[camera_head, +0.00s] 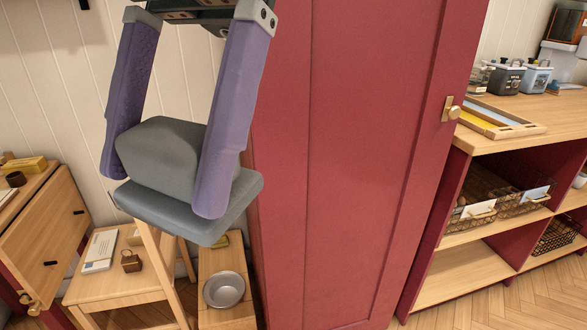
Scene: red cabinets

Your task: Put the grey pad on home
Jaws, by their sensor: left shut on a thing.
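The grey pad (160,155) has a blocky upper part on a flat, wider base with rounded corners. It hangs in the air at the left of the head view, slightly tilted, above the low wooden stands. My left gripper (162,191) comes down from the top with two purple fingers. The fingers are shut on the blocky upper part, one on each side, and their tips reach down to the base. My right gripper is not in view. I see nothing marked as home.
A tall red cabinet door (350,150) with a brass knob (452,109) stands close right of the pad. Below are a wooden stand with a white booklet (101,251) and a metal bowl (224,289). A wooden shelf unit (470,285) with wire baskets is at right.

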